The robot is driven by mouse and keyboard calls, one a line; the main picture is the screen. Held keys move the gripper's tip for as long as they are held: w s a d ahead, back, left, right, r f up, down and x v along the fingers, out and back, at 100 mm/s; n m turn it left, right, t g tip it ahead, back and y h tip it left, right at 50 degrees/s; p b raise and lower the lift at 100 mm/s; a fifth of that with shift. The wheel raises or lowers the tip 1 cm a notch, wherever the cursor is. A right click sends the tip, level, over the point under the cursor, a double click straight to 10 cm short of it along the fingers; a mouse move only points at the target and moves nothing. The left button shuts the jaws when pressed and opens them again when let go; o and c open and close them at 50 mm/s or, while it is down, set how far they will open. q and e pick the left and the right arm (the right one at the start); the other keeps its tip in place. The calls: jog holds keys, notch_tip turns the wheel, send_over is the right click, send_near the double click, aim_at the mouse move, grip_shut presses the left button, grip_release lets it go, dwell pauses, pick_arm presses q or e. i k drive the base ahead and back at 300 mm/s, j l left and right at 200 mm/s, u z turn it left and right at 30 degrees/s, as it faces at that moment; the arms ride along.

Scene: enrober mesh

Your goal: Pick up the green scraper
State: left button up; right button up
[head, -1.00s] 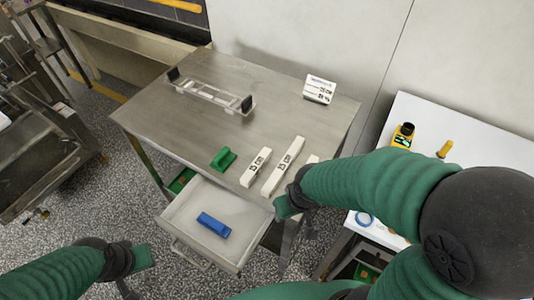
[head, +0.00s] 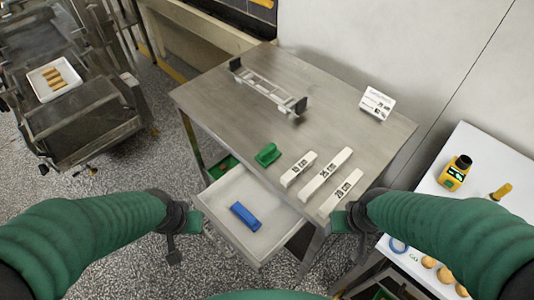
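The green scraper (head: 267,154) lies on the steel table (head: 327,108) near its front edge, left of the white labelled blocks. My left gripper (head: 188,224) is left of the open drawer, low and apart from the scraper. My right gripper (head: 341,219) is by the table's front right corner, near the closest white block and apart from the scraper. Neither gripper shows anything held. The fingers are too small and turned away to tell open from shut.
The open drawer (head: 285,226) holds a blue block (head: 244,216). White labelled blocks (head: 325,173) lie right of the scraper. A clear rack (head: 266,90) and a sign (head: 377,103) stand farther back. A white side table (head: 478,180) with a yellow device (head: 455,172) is at right.

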aim_at(266, 157)
jog(key=i+j+z, duration=0.1)
jog(key=j, duration=0.25)
jog(key=i+j, duration=0.2)
jog(key=j, duration=0.2)
jog(key=i+j+z, duration=0.15)
jog(key=j, duration=0.2)
